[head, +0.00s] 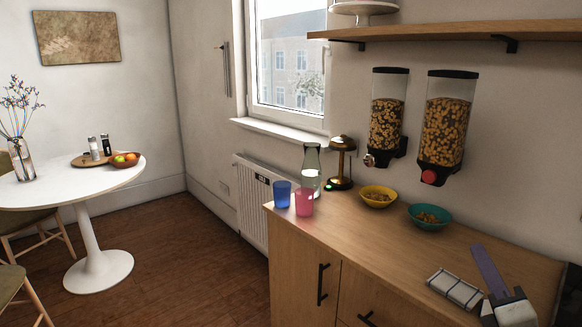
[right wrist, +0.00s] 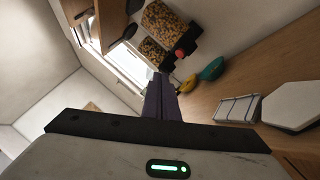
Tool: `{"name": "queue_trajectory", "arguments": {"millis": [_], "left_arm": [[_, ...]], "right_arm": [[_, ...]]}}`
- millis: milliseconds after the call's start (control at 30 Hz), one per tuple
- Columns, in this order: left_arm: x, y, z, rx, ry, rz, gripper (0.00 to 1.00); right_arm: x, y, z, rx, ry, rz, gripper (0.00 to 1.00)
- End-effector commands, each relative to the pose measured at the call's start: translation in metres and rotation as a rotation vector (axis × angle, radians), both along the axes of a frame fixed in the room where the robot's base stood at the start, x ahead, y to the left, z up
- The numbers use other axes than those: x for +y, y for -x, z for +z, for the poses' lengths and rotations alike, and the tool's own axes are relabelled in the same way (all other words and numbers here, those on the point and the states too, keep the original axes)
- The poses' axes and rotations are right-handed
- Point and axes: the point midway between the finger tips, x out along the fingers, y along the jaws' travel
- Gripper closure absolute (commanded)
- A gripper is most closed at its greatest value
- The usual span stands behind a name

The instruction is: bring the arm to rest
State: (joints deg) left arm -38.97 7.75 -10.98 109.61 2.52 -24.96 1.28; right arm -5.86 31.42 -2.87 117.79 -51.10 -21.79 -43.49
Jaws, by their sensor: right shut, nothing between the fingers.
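My right gripper (head: 480,252) is over the right end of the wooden counter (head: 400,246) in the head view. Its purple fingers are closed together with nothing between them, and they point away toward the wall. The shut fingers also show at the middle of the right wrist view (right wrist: 160,98). The gripper appears apart from the bowls and dispensers. My left gripper is in neither view.
A folded white checked cloth (head: 455,288) lies beside the gripper. A teal bowl (head: 430,216) and a yellow bowl (head: 378,196) hold cereal below two dispensers (head: 446,118). Blue (head: 282,194) and pink (head: 304,202) cups stand by the counter's left end. The counter's middle front is clear.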

Motion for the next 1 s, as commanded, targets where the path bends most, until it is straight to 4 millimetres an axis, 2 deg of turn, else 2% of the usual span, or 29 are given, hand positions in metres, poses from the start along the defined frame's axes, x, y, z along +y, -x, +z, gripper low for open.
{"name": "queue_trajectory", "arguments": {"millis": [33, 167, 367, 533, 667, 700, 800, 900, 1000], "left_arm": [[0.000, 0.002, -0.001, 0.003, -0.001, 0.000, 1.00], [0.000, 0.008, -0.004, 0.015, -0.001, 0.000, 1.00], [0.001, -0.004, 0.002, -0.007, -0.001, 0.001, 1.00], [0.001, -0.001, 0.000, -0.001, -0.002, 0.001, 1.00], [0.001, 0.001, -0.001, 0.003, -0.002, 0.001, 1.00], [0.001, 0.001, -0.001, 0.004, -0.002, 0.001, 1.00], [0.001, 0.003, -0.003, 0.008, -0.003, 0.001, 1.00], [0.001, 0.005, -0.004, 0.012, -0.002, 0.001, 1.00], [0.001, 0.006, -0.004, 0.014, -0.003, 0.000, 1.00]], "right_arm": [[0.003, 0.002, -0.019, 0.036, -0.062, 0.010, 1.00], [0.008, 0.008, -0.055, 0.103, -0.207, 0.029, 1.00], [0.022, 0.025, -0.119, 0.223, -0.465, 0.045, 1.00], [0.042, 0.054, -0.189, 0.354, -0.768, 0.031, 1.00], [0.072, 0.099, -0.263, 0.494, -1.121, -0.031, 1.00], [0.083, 0.117, -0.285, 0.537, -1.243, -0.062, 1.00], [0.113, 0.163, -0.333, 0.628, -1.535, -0.160, 1.00], [0.141, 0.204, -0.366, 0.687, -1.778, -0.266, 1.00], [0.162, 0.236, -0.386, 0.720, -1.952, -0.360, 1.00]]}}
